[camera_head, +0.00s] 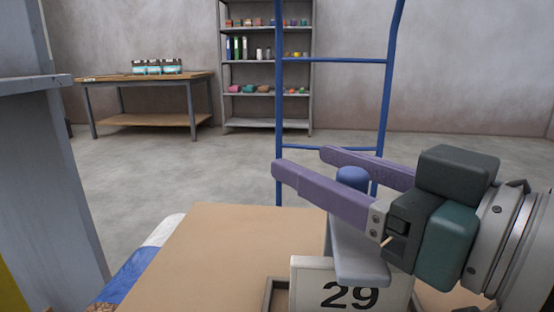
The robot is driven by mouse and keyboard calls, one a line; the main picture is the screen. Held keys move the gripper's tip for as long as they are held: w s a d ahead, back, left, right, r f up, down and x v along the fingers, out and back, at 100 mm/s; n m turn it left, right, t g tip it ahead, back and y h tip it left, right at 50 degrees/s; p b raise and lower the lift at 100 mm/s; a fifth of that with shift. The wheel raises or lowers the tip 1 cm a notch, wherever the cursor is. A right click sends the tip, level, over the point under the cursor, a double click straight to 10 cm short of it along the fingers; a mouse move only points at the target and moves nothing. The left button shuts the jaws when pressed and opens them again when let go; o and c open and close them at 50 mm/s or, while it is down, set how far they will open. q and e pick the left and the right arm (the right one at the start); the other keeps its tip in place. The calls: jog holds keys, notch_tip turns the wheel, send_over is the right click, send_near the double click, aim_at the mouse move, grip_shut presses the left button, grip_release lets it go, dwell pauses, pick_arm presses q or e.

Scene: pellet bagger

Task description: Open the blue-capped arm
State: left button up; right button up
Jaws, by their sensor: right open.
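The blue cap (352,178) is a rounded knob that shows between the two purple fingers of my right gripper. The grey arm (356,250) below it is partly hidden by the near finger and stands over a white plate (320,290) marked 29. My right gripper (302,164) comes in from the right with its fingers pointing left. It is open, with one finger on the near side of the cap and one on the far side. I cannot tell if either finger touches it. My left gripper is not in view.
A tan board-like surface (215,245) fills the lower middle. A blue tubular frame (335,61) stands behind the gripper. A grey post (70,170) rises at the left. A wooden table (145,83) and a shelf (265,60) stand far back, with clear floor between.

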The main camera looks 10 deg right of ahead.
jog(key=shift+w, duration=0.1)
grip_shut()
dwell(0.5)
dwell(0.9)
